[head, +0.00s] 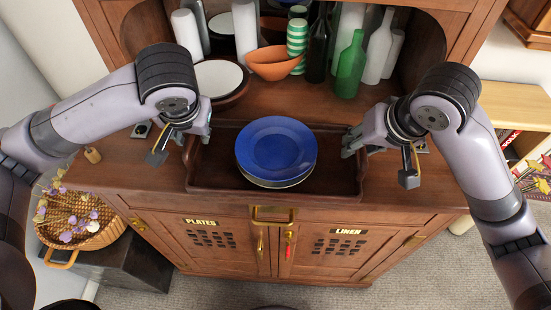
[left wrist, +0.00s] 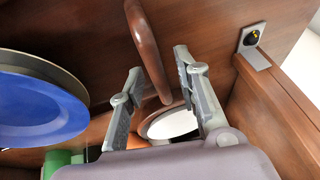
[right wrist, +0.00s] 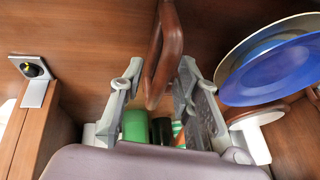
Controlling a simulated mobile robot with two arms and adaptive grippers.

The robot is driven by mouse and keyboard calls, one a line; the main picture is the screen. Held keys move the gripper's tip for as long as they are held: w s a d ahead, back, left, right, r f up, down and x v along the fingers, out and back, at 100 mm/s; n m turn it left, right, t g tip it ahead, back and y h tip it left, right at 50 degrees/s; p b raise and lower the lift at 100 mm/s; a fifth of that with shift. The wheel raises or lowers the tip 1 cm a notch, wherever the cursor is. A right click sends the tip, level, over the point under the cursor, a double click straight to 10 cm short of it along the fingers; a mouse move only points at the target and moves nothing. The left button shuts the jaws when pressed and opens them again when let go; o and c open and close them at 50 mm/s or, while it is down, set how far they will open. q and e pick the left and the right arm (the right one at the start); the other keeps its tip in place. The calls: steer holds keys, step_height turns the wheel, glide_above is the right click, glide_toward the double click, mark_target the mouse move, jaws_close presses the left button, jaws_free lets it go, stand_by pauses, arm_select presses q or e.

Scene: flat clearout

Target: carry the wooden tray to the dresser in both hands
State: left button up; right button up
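The dark wooden tray (head: 214,176) lies flat on the dresser's (head: 330,222) counter, with a stack of plates, a blue plate (head: 277,146) on top, in its middle. My left gripper (head: 197,139) is at the tray's left end. In the left wrist view its fingers (left wrist: 158,65) are spread, with a brown tray handle (left wrist: 148,45) between them and gaps showing. My right gripper (head: 354,143) is at the right end. In the right wrist view its fingers (right wrist: 160,78) are spread on either side of the other handle (right wrist: 165,50). Neither gripper visibly clamps its handle.
Behind the tray stand an orange bowl (head: 273,64), striped green cups (head: 297,38), a green bottle (head: 350,70) and white bottles (head: 379,50). A round white-topped item (head: 219,79) is behind the left gripper. A flower basket (head: 85,225) stands low at left; a bookshelf (head: 515,100) is at right.

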arm_select(q)
steer(key=v, duration=1.1)
steer(key=shift+s+r, duration=0.15)
steer(key=shift+r, duration=0.15)
arm_select(e)
steer(key=v, duration=1.2)
arm_select(q)
steer(key=shift+d, duration=0.1)
